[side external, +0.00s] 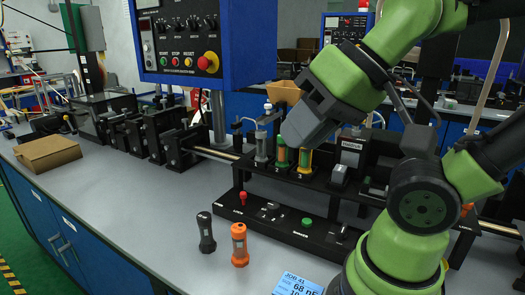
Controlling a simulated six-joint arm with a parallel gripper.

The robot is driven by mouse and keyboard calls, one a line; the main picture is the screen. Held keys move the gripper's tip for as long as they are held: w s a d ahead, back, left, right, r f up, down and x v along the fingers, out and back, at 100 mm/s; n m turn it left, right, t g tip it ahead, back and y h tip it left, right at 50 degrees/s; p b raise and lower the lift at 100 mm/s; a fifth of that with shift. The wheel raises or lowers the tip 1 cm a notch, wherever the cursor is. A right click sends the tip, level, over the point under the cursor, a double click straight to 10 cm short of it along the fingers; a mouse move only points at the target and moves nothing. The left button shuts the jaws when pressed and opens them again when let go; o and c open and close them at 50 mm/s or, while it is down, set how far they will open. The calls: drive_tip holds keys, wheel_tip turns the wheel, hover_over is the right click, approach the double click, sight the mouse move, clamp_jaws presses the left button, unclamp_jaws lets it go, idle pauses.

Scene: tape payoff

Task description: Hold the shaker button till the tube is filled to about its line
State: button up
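A green button (307,222) sits on the low black front panel (283,213); its label is too small to read surely. Behind it, upright tubes stand in the black rack: a grey one (261,146) at 1, a green one (281,153) at 2 and a yellow-ended one (304,161) at 3. Fill lines and levels are too small to make out. My gripper (300,135) points down and left over tubes 2 and 3, behind and above the button, not on it. Its fingers are hidden behind its grey body, so its opening does not show.
A black bottle (206,232) and an orange one (239,244) stand in front of the panel. A red knob (243,197) and a switch (270,210) are left of the button. A blue control box (193,40) hangs behind.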

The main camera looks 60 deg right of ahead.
clamp_jaws()
idle(1.4)
